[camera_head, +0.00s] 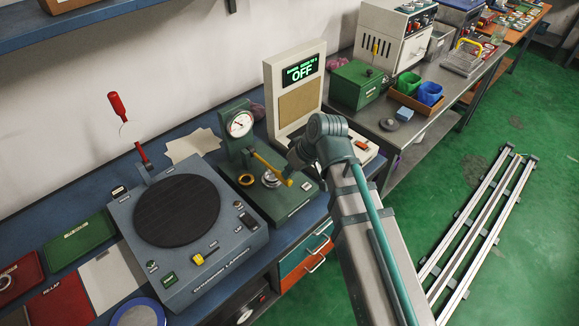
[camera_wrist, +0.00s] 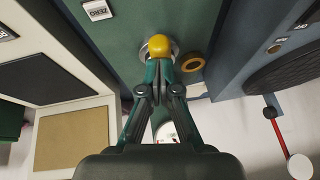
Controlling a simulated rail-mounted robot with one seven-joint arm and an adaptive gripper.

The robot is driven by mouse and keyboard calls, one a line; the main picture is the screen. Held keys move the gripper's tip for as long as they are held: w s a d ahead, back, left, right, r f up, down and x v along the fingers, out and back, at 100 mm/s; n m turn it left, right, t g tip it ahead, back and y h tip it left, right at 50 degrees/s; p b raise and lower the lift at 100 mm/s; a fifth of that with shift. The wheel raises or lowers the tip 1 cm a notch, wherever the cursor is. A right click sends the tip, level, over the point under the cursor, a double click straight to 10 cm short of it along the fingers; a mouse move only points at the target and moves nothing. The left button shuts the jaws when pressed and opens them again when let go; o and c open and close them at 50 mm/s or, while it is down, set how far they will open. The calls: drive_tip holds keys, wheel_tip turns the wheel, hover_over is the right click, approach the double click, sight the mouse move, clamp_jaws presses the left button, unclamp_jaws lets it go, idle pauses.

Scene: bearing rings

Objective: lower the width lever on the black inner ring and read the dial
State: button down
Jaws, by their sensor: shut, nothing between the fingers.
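The green gauge stand carries a white dial (camera_head: 240,124); its needle is too small to read. The yellow lever (camera_head: 272,167) slopes down to the right from below the dial, over a silver round seat (camera_head: 270,180). In the wrist view the lever's yellow knob (camera_wrist: 160,45) lies just beyond the tips of my gripper (camera_wrist: 159,64), over a pale metal rim. The fingers are together and empty; I cannot tell whether they touch the knob. In the head view my gripper (camera_head: 297,158) is dark and mostly hidden by my arm. I cannot make out the black inner ring.
A brass ring (camera_head: 246,180) lies on the stand's base, left of the seat. A turntable machine (camera_head: 190,255) stands close on the left. A display panel (camera_head: 297,105) reading OFF stands behind on the right. Another bench with boxes and cups stands farther right.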

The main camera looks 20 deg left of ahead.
drive_tip(key=shift+s+d+f, duration=0.2)
drive_tip(key=shift+f, duration=0.25)
